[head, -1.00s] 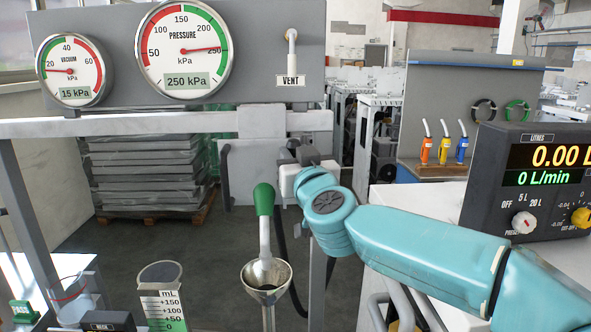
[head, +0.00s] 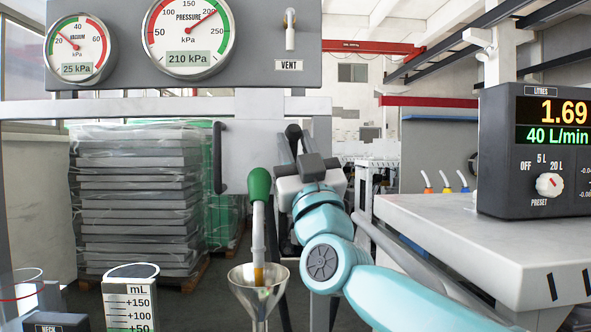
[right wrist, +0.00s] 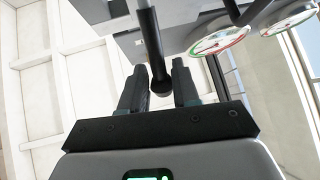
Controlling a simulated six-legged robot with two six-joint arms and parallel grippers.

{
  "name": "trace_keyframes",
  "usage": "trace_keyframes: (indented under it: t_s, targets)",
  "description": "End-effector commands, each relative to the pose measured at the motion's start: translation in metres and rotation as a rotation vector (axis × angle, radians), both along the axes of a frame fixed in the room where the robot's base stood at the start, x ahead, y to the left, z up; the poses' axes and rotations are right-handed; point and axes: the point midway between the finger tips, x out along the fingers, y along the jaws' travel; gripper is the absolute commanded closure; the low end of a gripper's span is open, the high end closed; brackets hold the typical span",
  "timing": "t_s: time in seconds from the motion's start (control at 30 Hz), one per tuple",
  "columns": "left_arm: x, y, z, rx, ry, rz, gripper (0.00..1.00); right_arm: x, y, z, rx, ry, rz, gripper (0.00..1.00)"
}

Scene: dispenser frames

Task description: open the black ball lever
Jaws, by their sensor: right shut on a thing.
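The black ball lever (head: 293,131) shows in the head view as a dark knob above my right gripper (head: 296,155), partly hidden by it. The right gripper is shut on the lever. My left gripper is not in view.
A green-handled nozzle (head: 259,185) stands over a metal funnel (head: 258,292), with amber liquid at its lower end. The meter (head: 500,150) reads 1.69 litres and 40 L/min. The pressure gauge (head: 190,30) reads 210 kPa. A grey counter (head: 470,230) is at right.

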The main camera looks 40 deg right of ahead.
Motion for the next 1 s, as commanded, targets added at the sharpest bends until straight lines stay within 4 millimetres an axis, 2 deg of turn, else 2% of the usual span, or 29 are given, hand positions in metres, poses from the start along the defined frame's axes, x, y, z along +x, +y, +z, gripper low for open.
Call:
trace_keyframes:
  t_s: [0.03,0.1,0.57,0.6,1.0]
  targets:
    - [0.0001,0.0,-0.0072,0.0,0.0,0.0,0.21,0.0002,0.0005,-0.0051,-0.005,-0.008,0.0,1.0]
    - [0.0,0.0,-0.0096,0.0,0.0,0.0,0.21,-0.0005,0.0007,-0.0043,-0.012,-0.017,0.0,1.0]
    - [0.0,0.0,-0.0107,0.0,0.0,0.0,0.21,-0.0008,0.0013,-0.0032,-0.018,-0.025,0.001,1.0]
    - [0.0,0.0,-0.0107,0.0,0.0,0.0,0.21,-0.0008,0.0013,-0.0032,-0.017,-0.024,0.001,0.6]
    - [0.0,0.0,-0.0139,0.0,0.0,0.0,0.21,-0.0057,0.0023,-0.0081,-0.017,-0.026,0.001,0.58]
